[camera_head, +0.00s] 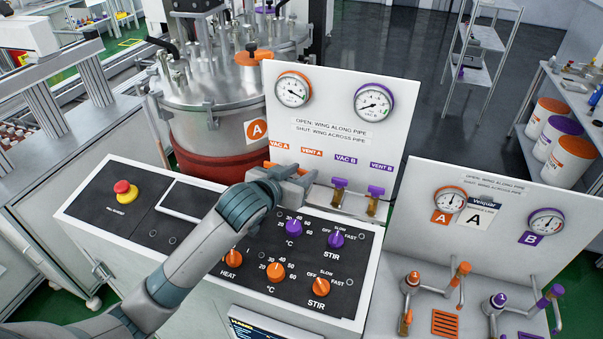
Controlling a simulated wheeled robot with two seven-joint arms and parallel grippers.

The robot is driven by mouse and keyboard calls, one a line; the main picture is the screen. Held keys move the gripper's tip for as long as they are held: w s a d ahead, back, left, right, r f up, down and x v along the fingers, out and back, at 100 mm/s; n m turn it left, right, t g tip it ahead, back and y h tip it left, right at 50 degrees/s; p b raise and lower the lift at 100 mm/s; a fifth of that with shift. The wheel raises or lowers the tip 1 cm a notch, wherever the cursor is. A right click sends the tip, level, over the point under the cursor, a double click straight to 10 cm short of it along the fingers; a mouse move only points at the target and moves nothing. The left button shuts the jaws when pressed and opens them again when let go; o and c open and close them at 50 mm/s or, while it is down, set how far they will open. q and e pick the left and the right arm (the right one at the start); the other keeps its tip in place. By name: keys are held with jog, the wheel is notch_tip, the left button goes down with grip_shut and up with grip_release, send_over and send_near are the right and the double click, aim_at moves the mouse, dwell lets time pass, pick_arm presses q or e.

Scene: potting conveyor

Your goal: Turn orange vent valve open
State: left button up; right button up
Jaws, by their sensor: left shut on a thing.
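My left gripper (303,178) reaches across the black control panel (190,212) to the row of small valves at the foot of the upright gauge board (335,112). It is shut at the place below the orange VENT A label (311,152). The orange vent valve there is hidden by the gripper, so I cannot tell how its wing stands. The orange VAC A valve (269,165) shows partly, just left of the gripper. My right gripper is not in view.
Purple-winged VAC B (340,183) and VENT B (376,191) valves stand close on the right. Orange knobs (276,271) and purple knobs (294,228) rise from the panel beneath my arm. A red stop button (124,189) is at left. A steel vessel (205,90) stands behind.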

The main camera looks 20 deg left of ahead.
pick_arm(q)
jog(key=shift+w+a+m+g+h, duration=0.1)
jog(key=shift+a+m+g+h, duration=0.1)
jog(key=shift+m+h, duration=0.35)
jog(key=shift+a+m+g+h, duration=0.1)
jog(key=shift+m+g+h, duration=0.1)
jog(key=shift+m+h, duration=0.35)
jog(key=shift+a+m+h+b, duration=0.1)
jog(key=shift+m+h+b, duration=0.25)
jog(key=shift+m+h, duration=0.3)
jog(key=shift+w+a+f+m+g+h+b, duration=0.1)
jog(key=shift+m+g+h+b, duration=0.45)
jog(key=shift+h, duration=0.1)
jog(key=shift+w+a+m+g+h+b, duration=0.1)
jog(key=shift+m+g+h+b, duration=0.4)
jog(key=shift+h+b, duration=0.1)
jog(key=m+g+h+b, duration=0.1)
jog(key=b, duration=0.2)
jog(key=m+g+h+b, duration=0.1)
jog(key=m+b, duration=0.1)
jog(key=b, duration=0.1)
jog(key=m+g+h+b, duration=0.1)
jog(key=g+b, duration=0.1)
jog(key=b, duration=0.1)
jog(key=shift+w+a+m, duration=0.1)
jog(key=shift+w+m, duration=0.2)
jog(key=shift+m+g+h+b, duration=0.5)
jog(key=shift+m+g+b, duration=0.3)
jog(key=shift+b, duration=0.6)
jog(key=o, duration=1)
